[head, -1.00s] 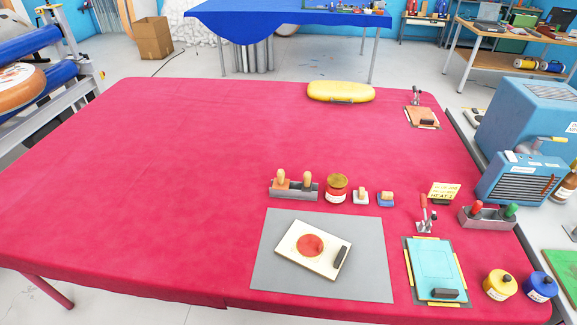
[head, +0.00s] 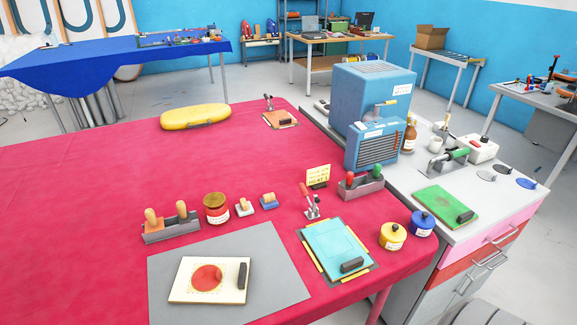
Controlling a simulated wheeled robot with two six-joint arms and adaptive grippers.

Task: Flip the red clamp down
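The red-handled clamp (head: 310,201) stands on the red-covered table, at the back edge of the board with the light-blue sheet (head: 334,246). Its red handle points up and leans to the left; its metal base sits by the board. Neither of my grippers shows in the head view.
A yellow sign (head: 318,175) and a grey holder with red and green handles (head: 361,186) stand close behind the clamp. Yellow (head: 393,236) and blue (head: 422,223) jars are to its right. A grey mat (head: 275,262) with a white board lies left. The table's left part is clear.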

